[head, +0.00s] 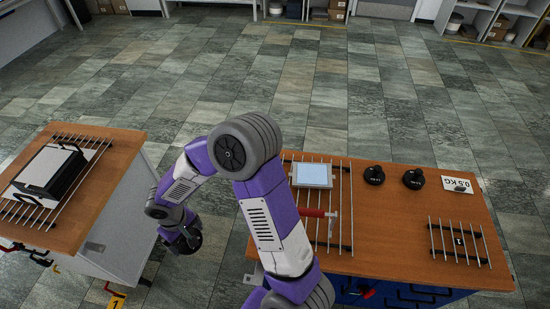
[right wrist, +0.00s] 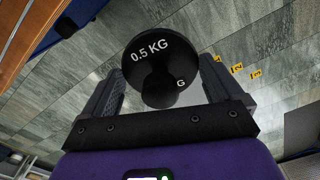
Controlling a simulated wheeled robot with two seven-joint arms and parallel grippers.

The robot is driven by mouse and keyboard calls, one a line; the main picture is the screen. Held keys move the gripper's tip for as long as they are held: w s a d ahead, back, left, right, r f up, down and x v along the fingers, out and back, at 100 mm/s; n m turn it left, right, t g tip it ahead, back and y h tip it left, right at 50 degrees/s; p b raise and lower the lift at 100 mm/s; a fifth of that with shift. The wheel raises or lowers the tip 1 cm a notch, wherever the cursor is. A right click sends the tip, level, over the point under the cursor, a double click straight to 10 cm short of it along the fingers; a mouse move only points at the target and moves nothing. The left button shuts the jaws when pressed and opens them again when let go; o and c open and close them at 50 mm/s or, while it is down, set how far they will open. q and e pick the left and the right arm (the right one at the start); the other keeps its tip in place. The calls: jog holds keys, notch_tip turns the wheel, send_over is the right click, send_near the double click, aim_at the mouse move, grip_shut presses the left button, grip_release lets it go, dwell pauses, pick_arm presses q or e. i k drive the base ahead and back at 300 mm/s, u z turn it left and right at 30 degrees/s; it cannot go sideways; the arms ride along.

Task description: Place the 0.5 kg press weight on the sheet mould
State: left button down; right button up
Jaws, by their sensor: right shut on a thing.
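My right gripper (right wrist: 158,88) is shut on a black press weight (right wrist: 152,42) marked 0.5 KG; the fingers sit on either side of its narrower part. In the head view the right gripper (head: 183,238) hangs low in the gap between the two benches, above the floor. A flat pale-blue panel in a grey frame (head: 312,175), which looks like the sheet mould, lies on a wire rack on the right bench. Nothing rests on it. My left gripper is out of view.
Two black weights (head: 374,175) (head: 413,179) stand beside a 0.5 KG card (head: 458,185) on the right bench (head: 395,240). A red-handled tool (head: 314,212) lies near my arm. A small rack (head: 458,242) is at right. The left bench (head: 90,205) stands across the gap.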

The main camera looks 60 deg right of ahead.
aim_at(312, 174)
jog(key=i, duration=1.55)
jog(key=z, duration=1.9)
jog(key=i, duration=1.15)
jog(key=z, duration=1.65)
